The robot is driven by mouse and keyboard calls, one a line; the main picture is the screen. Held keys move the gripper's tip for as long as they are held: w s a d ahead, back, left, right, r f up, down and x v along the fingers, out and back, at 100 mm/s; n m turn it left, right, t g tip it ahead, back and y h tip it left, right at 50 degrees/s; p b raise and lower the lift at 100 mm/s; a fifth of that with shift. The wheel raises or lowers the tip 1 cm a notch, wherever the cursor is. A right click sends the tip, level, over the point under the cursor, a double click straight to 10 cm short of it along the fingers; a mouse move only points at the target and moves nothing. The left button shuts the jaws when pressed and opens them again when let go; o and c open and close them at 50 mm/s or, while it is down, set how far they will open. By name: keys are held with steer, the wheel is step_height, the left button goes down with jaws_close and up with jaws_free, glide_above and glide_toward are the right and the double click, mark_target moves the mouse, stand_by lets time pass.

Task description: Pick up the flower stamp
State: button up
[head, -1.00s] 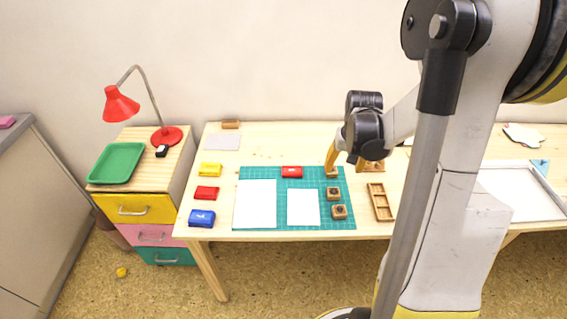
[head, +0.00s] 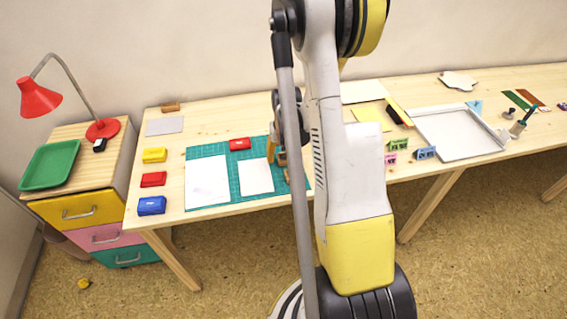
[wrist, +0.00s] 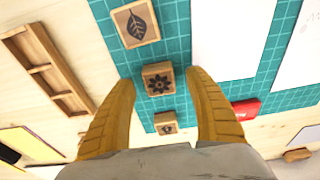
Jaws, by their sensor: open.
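The flower stamp (wrist: 158,80) is a wooden block with a dark flower on its face. It lies on the green cutting mat (wrist: 179,60) in the wrist view, between the leaf stamp (wrist: 136,23) and a smaller stamp (wrist: 166,124) with a dark print. My gripper (wrist: 159,77) is open, with one yellow finger on each side of the flower stamp in the picture. I cannot tell whether the fingers touch it or are still above it. In the head view one yellow finger (head: 271,150) shows by the mat, and my arm hides most of the stamps.
White paper sheets (head: 207,180) lie on the mat. A red inkpad (wrist: 246,109) lies near the right finger in the wrist view. A wooden compartment tray (wrist: 48,72) is at left there. Yellow, red and blue inkpads (head: 152,205) line the table's left side.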

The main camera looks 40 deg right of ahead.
mark_target(284, 155)
steer(key=shift+w+d+f, duration=0.1)
steer(key=shift+f, duration=0.75)
steer(key=shift+r, duration=0.1)
steer(key=shift+c, duration=0.6)
steer(key=c, duration=1)
steer(key=shift+r, duration=0.15)
step_height(284, 155, up, 5)
steer(key=shift+f+p, duration=0.2)
steer(key=shift+p, duration=1.05)
steer(key=s+r+p, duration=0.1)
steer(key=s+r, duration=0.1)
steer(key=s, duration=0.1)
steer(key=s+d+r+p, duration=0.1)
steer(key=s+r, duration=0.1)
steer(key=s, duration=0.2)
steer(key=s+d+r+p, duration=0.1)
steer(key=s+r, duration=0.1)
steer(key=s, duration=0.2)
steer(key=shift+s+d+r, duration=0.1)
steer(key=shift+s+d, duration=0.15)
